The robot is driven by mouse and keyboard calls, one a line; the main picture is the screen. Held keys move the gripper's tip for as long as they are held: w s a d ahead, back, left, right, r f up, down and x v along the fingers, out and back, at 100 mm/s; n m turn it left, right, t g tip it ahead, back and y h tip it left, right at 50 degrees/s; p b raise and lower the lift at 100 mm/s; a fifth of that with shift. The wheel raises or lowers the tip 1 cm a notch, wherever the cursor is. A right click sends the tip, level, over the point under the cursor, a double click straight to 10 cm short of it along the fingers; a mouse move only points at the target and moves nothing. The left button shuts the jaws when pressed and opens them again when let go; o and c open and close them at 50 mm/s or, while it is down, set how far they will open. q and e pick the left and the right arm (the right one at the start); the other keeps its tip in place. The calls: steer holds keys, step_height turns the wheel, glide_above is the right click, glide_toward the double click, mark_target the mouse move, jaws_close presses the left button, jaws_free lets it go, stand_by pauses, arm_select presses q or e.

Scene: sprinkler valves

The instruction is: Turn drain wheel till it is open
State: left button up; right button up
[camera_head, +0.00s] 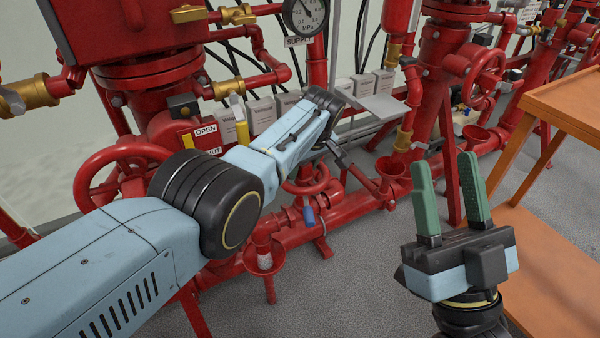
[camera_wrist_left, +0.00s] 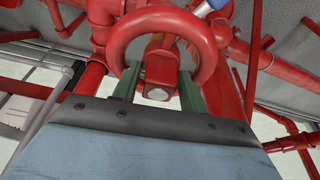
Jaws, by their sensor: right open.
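A small red handwheel (camera_head: 308,181), which looks like the drain wheel, sits low on the red pipework, just below my left gripper (camera_head: 338,152). In the left wrist view the red wheel (camera_wrist_left: 206,38) fills the upper middle. There the green fingers of my left gripper (camera_wrist_left: 158,86) stand apart on either side of its square hub (camera_wrist_left: 158,92), inside the rim. I cannot tell whether they touch it. My left arm hides part of the wheel in the head view. My right gripper (camera_head: 450,200) is open and empty, fingers pointing up, over the floor.
A larger red wheel (camera_head: 92,192) and an OPEN/SHUT sign (camera_head: 205,131) are at the left. A red funnel (camera_head: 264,261) stands below the wheel. An orange cart (camera_head: 560,110) is at the right. The grey floor (camera_head: 345,285) is clear in the middle.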

arm_select(q)
steer(key=shift+o, duration=0.2)
steer(key=shift+s+a+f, duration=0.1)
steer(key=shift+a+f, duration=0.05)
steer(key=shift+a, duration=0.05)
